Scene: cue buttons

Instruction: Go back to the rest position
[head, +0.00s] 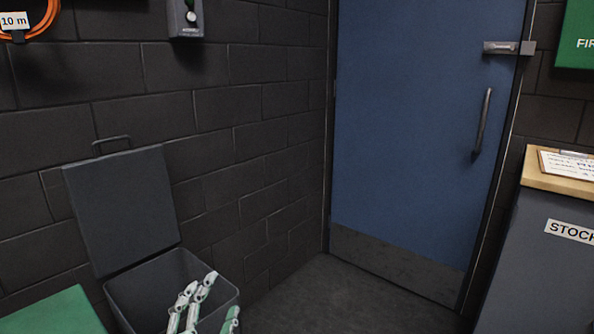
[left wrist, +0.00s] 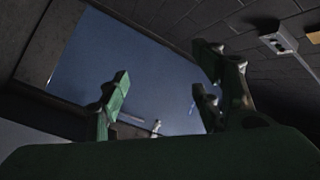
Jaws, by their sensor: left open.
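My left gripper (head: 214,298) shows at the bottom of the head view, its pale, green-padded fingers pointing up. It overlaps the opening of the dark bin in the picture; I cannot tell its height above it. In the left wrist view the left gripper (left wrist: 163,88) has its green-padded fingers spread apart, with nothing between them. The blue door and dark block wall lie beyond the fingers. My right gripper is not in view.
A grey bin (head: 115,297) stands at the wall with its lid (head: 122,208) raised. A blue door (head: 425,130) is shut. A grey button box (head: 186,22) hangs on the wall. A dark cabinet (head: 535,275) stands right. The floor (head: 340,300) before the door is clear.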

